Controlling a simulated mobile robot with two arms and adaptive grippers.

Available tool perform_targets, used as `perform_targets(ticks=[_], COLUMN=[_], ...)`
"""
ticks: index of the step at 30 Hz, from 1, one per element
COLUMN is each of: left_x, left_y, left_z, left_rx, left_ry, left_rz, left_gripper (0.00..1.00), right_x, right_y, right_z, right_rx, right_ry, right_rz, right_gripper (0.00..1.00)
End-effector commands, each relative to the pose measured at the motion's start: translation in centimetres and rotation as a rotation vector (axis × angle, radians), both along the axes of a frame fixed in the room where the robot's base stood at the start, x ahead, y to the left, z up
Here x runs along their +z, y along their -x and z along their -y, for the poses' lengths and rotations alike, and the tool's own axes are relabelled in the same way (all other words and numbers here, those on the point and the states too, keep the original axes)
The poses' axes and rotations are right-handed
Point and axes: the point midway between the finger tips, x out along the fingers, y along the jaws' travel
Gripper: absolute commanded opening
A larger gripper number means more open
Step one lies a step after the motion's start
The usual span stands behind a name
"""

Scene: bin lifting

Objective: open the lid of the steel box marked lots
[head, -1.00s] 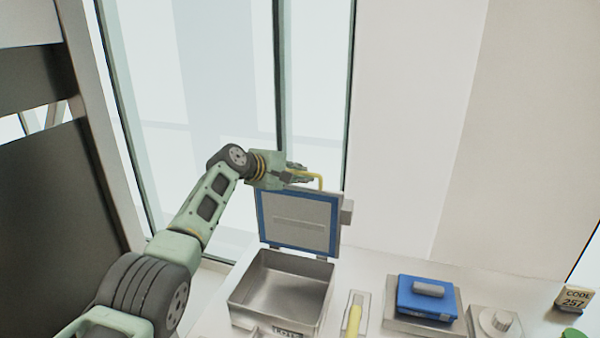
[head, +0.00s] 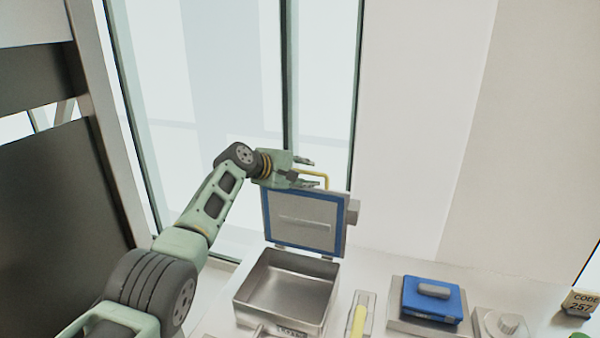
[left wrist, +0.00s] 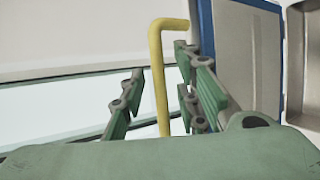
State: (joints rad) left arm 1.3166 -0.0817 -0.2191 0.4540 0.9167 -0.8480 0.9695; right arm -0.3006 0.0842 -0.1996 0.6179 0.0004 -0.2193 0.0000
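The steel box (head: 241,296) stands on the bench with a label at its front edge, partly cut off by the picture's bottom. Its lid (head: 306,222), blue-edged with a grey inner face, stands upright at the back, and the empty inside shows. A yellow bar handle (head: 326,180) rises from the lid's top edge. My left gripper (head: 314,173) is open at the handle, its fingers apart. In the left wrist view the yellow handle (left wrist: 160,80) is between the spread fingers, closer to the right one. My right gripper is not in view.
Right of the box lie a tray with a yellow item (head: 357,320), a blue box with a grey handle (head: 432,299) on a grey base, and a knobbed grey block (head: 508,325). A window is behind the lid.

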Motion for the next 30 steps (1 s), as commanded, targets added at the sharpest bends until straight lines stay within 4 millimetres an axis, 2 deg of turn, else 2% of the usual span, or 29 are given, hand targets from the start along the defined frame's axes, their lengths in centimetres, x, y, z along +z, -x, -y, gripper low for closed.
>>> perform_targets(ticks=[8,14,30], left_x=[0.6,1.2,4.4], left_y=[0.7,2.0,6.8], left_z=[-0.9,-2.0,-6.5], left_rx=[-0.001,0.001,0.001], left_ry=[0.002,-0.002,0.001], left_rz=[0.004,0.002,0.0], left_gripper=[0.29,0.29,0.29], right_x=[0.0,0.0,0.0], right_y=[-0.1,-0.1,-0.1], right_z=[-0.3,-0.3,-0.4], right_rx=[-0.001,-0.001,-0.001], right_ry=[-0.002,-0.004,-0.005], right_rz=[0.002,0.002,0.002], right_gripper=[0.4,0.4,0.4])
